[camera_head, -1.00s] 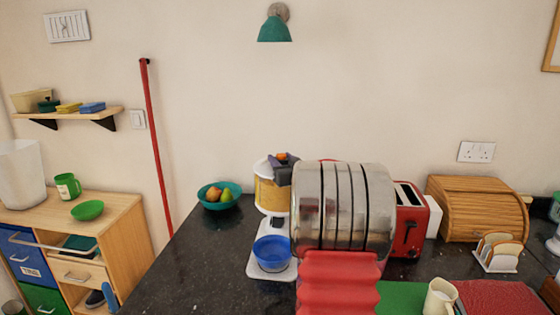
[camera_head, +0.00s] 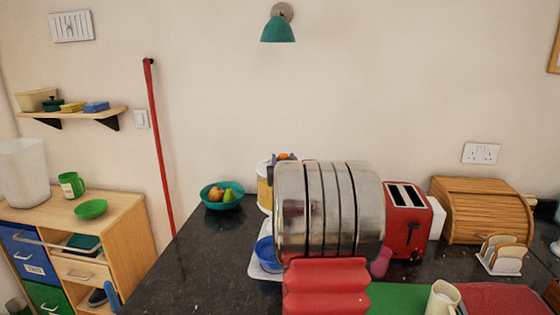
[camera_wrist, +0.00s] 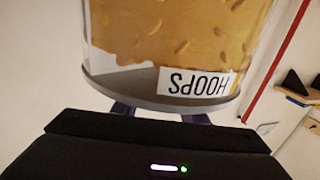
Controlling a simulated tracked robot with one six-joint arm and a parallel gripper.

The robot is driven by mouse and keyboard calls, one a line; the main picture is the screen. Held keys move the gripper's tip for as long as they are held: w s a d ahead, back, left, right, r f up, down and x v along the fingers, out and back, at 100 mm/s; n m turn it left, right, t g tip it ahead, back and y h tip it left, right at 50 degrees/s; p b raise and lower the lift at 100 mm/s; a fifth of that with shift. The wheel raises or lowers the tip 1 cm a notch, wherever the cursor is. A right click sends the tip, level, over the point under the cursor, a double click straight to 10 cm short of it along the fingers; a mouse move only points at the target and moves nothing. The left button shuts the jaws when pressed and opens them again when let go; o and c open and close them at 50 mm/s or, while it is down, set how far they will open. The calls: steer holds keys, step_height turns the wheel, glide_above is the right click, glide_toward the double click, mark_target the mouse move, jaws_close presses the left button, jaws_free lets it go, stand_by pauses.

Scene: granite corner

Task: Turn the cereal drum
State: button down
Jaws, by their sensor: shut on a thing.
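The cereal drum (camera_head: 264,196) is a clear cylinder of golden cereal. In the head view it stands on a white dispenser base (camera_head: 257,262), mostly hidden behind my silver and red arm. An orange knob (camera_head: 284,156) shows at its top. A blue bowl (camera_head: 265,252) sits below the drum, partly covered. In the wrist view the drum (camera_wrist: 175,40) fills the top, with an upside-down HOOPS label (camera_wrist: 197,82) and a grey rim. My gripper (camera_wrist: 160,113) is at that rim, its fingertips hidden behind it. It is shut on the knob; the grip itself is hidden.
A teal fruit bowl (camera_head: 221,197) stands left of the dispenser. A red toaster (camera_head: 407,232) and a wooden bread bin (camera_head: 485,210) are to the right. A cream mug (camera_head: 441,298) is near the front. The dark counter (camera_head: 190,265) is clear at front left.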

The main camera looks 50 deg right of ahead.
steer(key=shift+r, duration=0.3)
steer(key=c, duration=1.4)
jaws_free()
steer(key=o, duration=0.3)
steer(key=shift+f, duration=0.25)
steer(key=shift+a, duration=0.1)
steer(key=v, duration=1.3)
steer(key=shift+s+a, duration=0.25)
steer(key=shift+f, duration=0.1)
